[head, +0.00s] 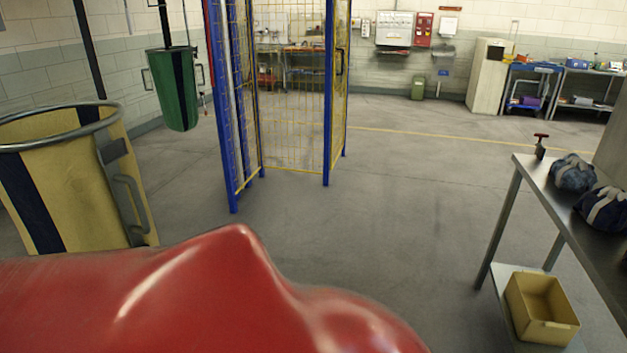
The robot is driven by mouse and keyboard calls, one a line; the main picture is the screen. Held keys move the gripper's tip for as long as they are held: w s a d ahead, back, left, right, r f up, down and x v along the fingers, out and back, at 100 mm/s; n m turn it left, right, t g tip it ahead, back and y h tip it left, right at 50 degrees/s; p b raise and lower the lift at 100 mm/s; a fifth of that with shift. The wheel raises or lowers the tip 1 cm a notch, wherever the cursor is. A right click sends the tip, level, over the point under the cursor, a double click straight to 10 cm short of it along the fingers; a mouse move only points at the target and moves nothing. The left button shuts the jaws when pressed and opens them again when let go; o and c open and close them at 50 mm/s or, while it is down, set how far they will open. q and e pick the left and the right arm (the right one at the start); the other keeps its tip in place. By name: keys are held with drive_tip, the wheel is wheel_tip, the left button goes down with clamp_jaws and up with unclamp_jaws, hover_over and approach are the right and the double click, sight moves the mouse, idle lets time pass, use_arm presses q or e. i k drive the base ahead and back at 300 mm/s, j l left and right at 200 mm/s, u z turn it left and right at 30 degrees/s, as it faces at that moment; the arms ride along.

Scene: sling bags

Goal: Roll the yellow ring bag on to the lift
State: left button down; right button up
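The yellow ring bag (75,190) is at the left of the head view, close to me. It is pale yellow with a dark vertical stripe, a grey metal ring around its open top, and grey handle on its right side. The bag looks upright, and its bottom is hidden. A tall cage with blue posts and yellow mesh (290,90), which looks like the lift, stands beyond it at centre left. One mesh panel with a dark handle is at its right side; I cannot tell whether it is open. Neither gripper is in view.
A green bag (174,90) with a dark stripe hangs behind the yellow bag. A metal table (540,180) at the right bears two dark blue-and-white bundles; a yellow bin (541,308) is on its lower shelf. The middle floor is clear. The bottom foreground is blocked close to the camera.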

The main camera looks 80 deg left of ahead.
sight(71, 182)
drive_tip(key=u, duration=3.65)
